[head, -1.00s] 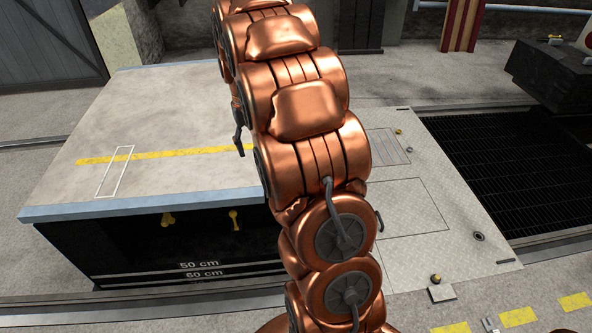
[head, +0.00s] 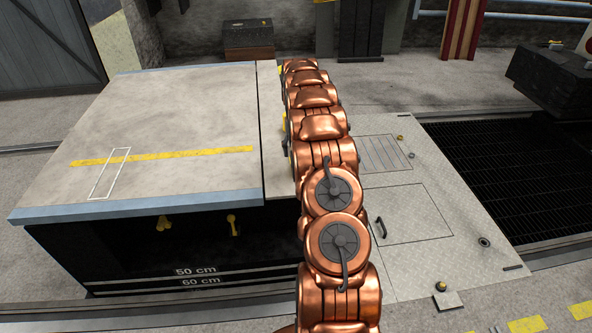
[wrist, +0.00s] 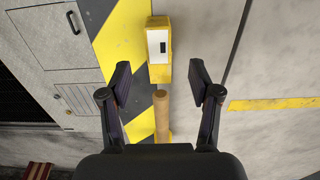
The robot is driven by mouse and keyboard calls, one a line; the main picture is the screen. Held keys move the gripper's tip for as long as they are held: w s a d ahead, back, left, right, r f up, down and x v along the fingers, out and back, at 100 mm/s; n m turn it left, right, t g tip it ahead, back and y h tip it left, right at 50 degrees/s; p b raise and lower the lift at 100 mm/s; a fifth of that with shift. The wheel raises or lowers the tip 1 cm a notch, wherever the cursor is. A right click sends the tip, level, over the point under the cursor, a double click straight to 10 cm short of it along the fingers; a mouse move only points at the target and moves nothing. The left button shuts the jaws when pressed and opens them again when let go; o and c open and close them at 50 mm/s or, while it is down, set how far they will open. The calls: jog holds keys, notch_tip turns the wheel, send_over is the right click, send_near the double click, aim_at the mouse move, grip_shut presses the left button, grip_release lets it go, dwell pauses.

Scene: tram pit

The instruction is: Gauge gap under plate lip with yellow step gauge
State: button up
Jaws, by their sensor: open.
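My gripper (wrist: 160,88) is open and empty in the wrist view, its two fingers wide apart. A yellow block with a white face and dark slot (wrist: 158,70) lies beyond and between the fingers. I cannot tell whether block and cylinder are joined as one step gauge. In the head view my arm hides the gripper; only yellow bits (head: 284,128) show beside it. The grey platform (head: 190,110) has a blue front lip (head: 120,211) over a dark recess.
A yellow-black striped band (wrist: 126,45) runs beside the block. A steel floor plate (head: 400,262) with hatches lies right of my arm, beside a dark grating (head: 480,160). A dark box (head: 248,36) stands behind the platform. Yellow fittings (head: 233,225) show in the recess.

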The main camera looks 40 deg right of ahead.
jog(key=shift+w+d+f+p, duration=0.15)
jog(key=shift+f+p, duration=0.1)
jog(key=shift+f, duration=1.75)
jog(key=shift+w+d+f+p, duration=0.1)
jog(key=shift+f+p, duration=0.1)
jog(key=shift+f, duration=1.8)
jog(key=c, duration=1.1)
jog(key=shift+c, duration=0.2)
jog(key=shift+r, duration=0.1)
jog(key=shift+r, duration=0.25)
jog(key=s+d+r+b, duration=0.1)
jog(key=s+d, duration=1)
jog(key=d, duration=0.3)
jog(key=shift+d, duration=0.2)
